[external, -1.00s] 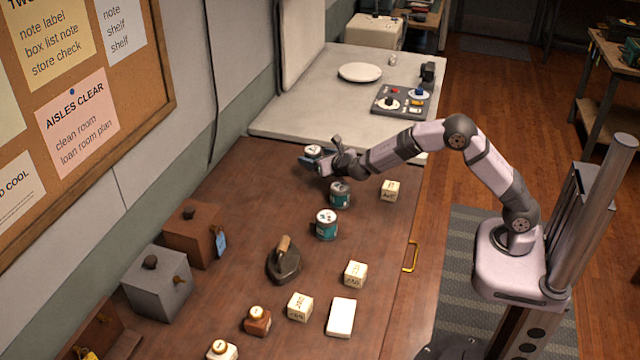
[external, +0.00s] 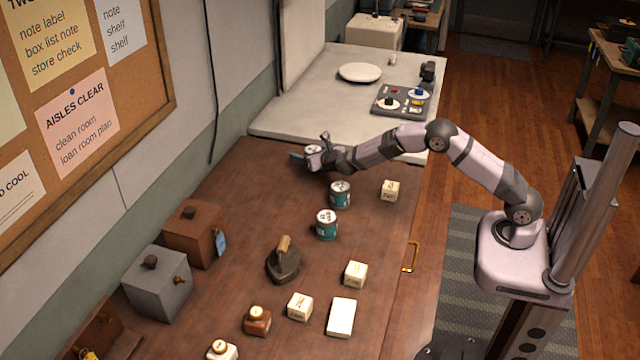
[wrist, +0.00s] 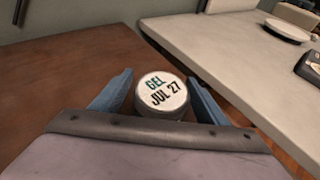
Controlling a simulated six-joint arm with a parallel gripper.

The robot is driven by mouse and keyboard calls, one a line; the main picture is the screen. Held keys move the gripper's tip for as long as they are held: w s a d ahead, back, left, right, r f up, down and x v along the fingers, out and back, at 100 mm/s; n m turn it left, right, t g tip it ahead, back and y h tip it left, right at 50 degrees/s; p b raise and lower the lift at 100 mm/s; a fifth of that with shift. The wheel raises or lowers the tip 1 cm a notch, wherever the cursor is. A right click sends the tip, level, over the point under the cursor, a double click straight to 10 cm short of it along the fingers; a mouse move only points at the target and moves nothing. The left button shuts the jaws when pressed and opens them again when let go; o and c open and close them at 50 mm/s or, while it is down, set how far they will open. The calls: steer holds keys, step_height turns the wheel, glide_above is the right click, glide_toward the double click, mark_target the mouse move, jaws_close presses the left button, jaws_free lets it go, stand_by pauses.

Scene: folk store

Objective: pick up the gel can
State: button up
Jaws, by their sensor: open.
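The gel can (wrist: 162,92) has a white top reading "GEL JUL 27" in the wrist view. It stands upright on the brown table, and its lower body is hidden by my gripper. In the external view the can (external: 313,150) shows at the far end of the brown table, partly covered by my gripper (external: 308,157). My gripper (wrist: 158,98) is open, with one blue finger on each side of the can. A gap shows between the left finger and the can; contact on the right cannot be told.
Two teal cans (external: 340,194) (external: 326,224) stand nearer on the table. A cream block (external: 390,191) is to their right. A dark iron (external: 284,262) and several small blocks are closer to the camera. A pale counter (external: 300,115) adjoins beyond the can.

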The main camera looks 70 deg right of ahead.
steer(key=shift+w+d+f, duration=0.1)
steer(key=shift+w+d, duration=0.05)
steer(key=shift+c, duration=0.3)
steer(key=c, duration=1.2)
steer(key=shift+o, duration=0.2)
